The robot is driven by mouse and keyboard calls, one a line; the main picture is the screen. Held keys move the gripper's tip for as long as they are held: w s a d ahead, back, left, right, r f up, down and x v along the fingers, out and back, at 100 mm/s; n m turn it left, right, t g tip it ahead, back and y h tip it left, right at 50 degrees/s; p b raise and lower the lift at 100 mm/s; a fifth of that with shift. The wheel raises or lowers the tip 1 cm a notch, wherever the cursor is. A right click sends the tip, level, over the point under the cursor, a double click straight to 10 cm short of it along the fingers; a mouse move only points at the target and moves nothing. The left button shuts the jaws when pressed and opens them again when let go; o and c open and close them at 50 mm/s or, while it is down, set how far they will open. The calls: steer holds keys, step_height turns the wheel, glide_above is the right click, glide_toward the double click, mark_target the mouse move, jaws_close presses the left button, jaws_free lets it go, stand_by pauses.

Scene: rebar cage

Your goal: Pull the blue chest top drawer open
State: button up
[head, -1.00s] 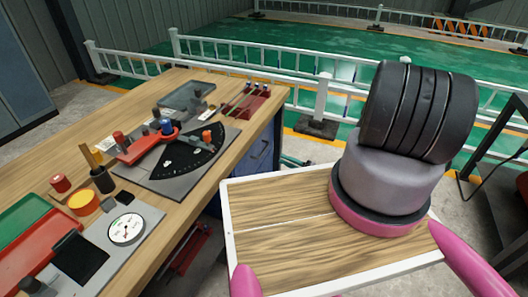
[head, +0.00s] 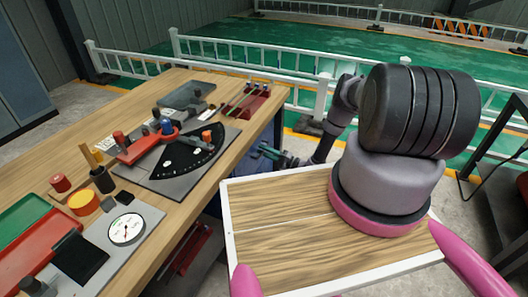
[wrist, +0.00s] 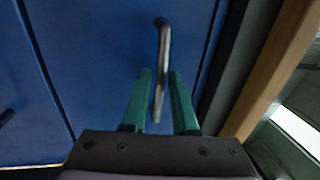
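The blue chest (head: 250,163) stands under the far right end of the wooden workbench, mostly hidden by the bench top and my arm. In the wrist view, a blue drawer front (wrist: 100,60) fills much of the picture. Its curved metal handle (wrist: 164,50) lies lengthwise between the green fingers of my gripper (wrist: 160,72). The fingers are apart, one on each side of the handle, with a small gap visible on both sides. In the head view, my gripper (head: 272,152) is at the chest front. The drawer looks closed, though its edges are partly out of view.
The workbench (head: 205,205) carries a dial gauge (head: 126,229), a black fan-shaped plate (head: 185,158) and several small tools. A red object (head: 190,250) sits below it. A white railing (head: 320,95) stands behind. Wooden bench edge (wrist: 265,75) runs close beside the gripper.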

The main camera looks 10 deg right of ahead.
jaws_close()
stand_by(1.3)
